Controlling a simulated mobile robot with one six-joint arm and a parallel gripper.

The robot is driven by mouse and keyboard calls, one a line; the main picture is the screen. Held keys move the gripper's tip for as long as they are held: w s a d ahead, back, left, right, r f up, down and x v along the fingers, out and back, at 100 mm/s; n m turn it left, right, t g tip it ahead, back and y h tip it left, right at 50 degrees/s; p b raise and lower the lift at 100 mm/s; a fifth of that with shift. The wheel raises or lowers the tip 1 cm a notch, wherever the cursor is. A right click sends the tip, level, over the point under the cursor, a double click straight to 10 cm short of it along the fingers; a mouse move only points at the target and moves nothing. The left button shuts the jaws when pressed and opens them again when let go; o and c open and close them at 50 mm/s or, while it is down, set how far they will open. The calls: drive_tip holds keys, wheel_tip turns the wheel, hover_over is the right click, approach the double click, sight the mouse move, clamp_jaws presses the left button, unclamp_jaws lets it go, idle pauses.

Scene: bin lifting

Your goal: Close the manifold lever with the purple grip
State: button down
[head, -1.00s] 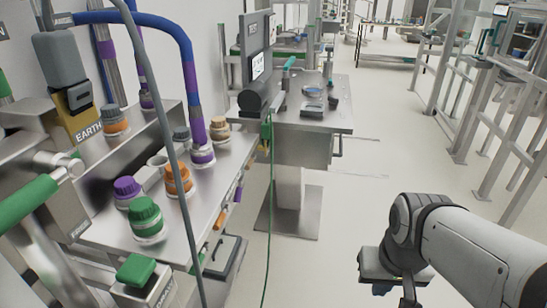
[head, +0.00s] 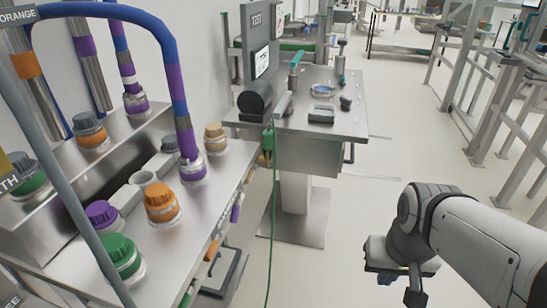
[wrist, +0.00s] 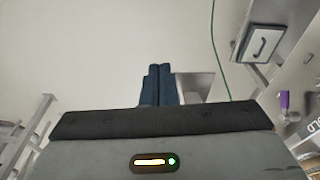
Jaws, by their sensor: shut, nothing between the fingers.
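The purple grip (head: 236,213) of a manifold lever shows small under the front edge of the steel bench, in the head view. A purple piece (wrist: 284,100) at the right of the wrist view looks like the same grip. The lever's own position is too small to tell. My gripper (head: 388,279) hangs at the lower right of the head view, over open floor and well apart from the bench. Its blue fingers (wrist: 158,86) are together in the wrist view, with nothing between them.
The steel bench (head: 222,175) carries purple, orange and green capped bottles. An orange grip (head: 212,250) is beside the purple one. A green cable (head: 271,215) hangs before a pedestal table (head: 335,122).

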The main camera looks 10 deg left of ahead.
sight(236, 207)
drive_tip(key=w+a+f+m+t+p, duration=0.1)
drive_tip(key=w+a+f+m+t, duration=0.1)
drive_tip(key=w, duration=0.6)
drive_tip(key=w+a+f+m+t+y, duration=0.1)
drive_tip(key=w+a+f+m+t, duration=0.15)
drive_tip(key=w, duration=0.55)
drive_tip(key=w+a+f+m+t+p, duration=0.1)
drive_tip(key=w+f+m+t, duration=0.15)
drive_tip(key=w, duration=0.55)
drive_tip(key=w+a+f+m+y, duration=0.1)
drive_tip(key=a+f+m+y, duration=0.1)
drive_tip(key=a, duration=0.7)
drive_tip(key=a+f+m+g+y, duration=0.1)
drive_tip(key=a+f+y, duration=0.3)
drive_tip(key=a, duration=0.6)
drive_tip(key=w+a+f+m+g+y, duration=0.1)
drive_tip(key=a+f+m+y, duration=0.2)
drive_tip(key=a, duration=0.6)
drive_tip(key=shift+w+a+f+m+y, duration=0.4)
drive_tip(key=shift+f+y, duration=0.15)
drive_tip(key=shift+y, duration=0.55)
